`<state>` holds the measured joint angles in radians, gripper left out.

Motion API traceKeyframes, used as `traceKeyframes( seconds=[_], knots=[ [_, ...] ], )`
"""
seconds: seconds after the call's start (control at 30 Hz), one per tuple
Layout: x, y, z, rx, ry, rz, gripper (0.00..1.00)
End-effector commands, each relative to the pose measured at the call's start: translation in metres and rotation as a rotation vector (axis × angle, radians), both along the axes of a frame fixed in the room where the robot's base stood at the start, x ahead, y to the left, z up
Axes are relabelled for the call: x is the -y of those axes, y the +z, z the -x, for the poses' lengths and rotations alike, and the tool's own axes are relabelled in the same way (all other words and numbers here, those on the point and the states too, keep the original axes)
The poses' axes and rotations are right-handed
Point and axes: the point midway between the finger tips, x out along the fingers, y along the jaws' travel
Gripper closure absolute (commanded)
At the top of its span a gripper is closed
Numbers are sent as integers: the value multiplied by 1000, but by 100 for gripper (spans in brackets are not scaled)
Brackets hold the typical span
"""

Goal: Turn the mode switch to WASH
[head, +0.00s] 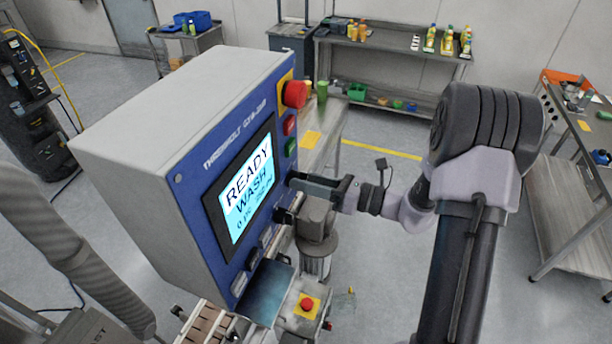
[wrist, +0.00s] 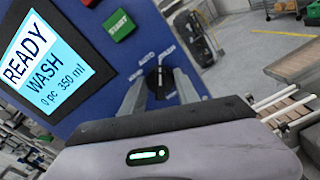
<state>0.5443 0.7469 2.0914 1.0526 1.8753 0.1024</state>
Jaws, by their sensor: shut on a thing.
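The mode switch (wrist: 159,80) is a dark knob on the blue control panel, with AUTO, WASH and a partly hidden label around it. Its pale mark points upward, near WASH. My gripper (wrist: 160,88) has one grey finger on each side of the knob and is shut on it. In the head view my gripper (head: 290,197) reaches the panel's right edge, and the knob is hidden there. The screen (head: 246,188) reads READY and WASH; in the wrist view it also shows 0 pc and 350 ml.
A red emergency button (head: 294,94), a red button (head: 290,125) and a green START button (wrist: 119,25) sit above the switch. A second red stop button (head: 307,304) is below. A conveyor (head: 203,325) runs under the panel.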

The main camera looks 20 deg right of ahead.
Motion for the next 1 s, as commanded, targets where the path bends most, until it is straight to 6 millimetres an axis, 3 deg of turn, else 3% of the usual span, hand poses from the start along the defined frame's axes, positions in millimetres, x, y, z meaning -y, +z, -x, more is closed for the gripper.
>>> traceKeyframes(
  seconds=[0.33,0.9,0.93,1.0],
  knots=[
    [0,1,0,-119,0,-86,100],
    [0,0,0,-145,0,-107,100],
    [0,0,0,-145,0,-107,61],
    [0,0,0,-144,0,-106,47]
  ],
)
